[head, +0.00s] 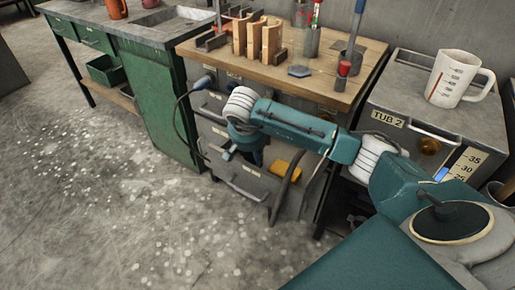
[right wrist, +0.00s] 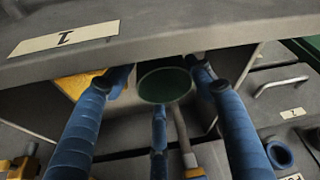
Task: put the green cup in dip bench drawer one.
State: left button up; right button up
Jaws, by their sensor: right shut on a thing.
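In the right wrist view the green cup (right wrist: 165,86) shows as a dark green round shape between the blue fingers of my right gripper (right wrist: 162,84). The gripper is shut on it. The cup is just by the drawer front marked 1 (right wrist: 135,32), over the open drawer space; I cannot tell whether it touches the bottom. In the head view the open drawer (head: 240,181) is under the wooden bench, with my right arm reaching down over it. The cup cannot be made out there. My left gripper is not in view.
A yellow block (head: 287,171) lies in the drawer and also shows in the right wrist view (right wrist: 80,86), left of the cup. Wooden blocks and tools stand on the wooden bench top (head: 330,78). A white measuring jug (head: 452,79) stands on the Tub 2 cabinet (head: 410,105).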

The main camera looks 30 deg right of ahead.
jog(key=shift+f, duration=0.3)
jog(key=w+d, duration=0.1)
jog(key=w+d+f, duration=0.1)
jog(key=shift+w+d, duration=0.35)
jog(key=shift+d, duration=0.05)
jog(key=shift+f, duration=0.1)
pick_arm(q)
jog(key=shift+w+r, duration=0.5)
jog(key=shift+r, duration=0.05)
pick_arm(e)
jog(key=shift+f, duration=0.15)
jog(key=o, duration=1.2)
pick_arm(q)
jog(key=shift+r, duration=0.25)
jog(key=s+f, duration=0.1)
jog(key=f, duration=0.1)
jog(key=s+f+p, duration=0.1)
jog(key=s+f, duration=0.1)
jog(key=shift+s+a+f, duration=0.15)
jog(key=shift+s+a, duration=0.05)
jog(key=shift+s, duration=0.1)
pick_arm(e)
jog(key=v, duration=1.2)
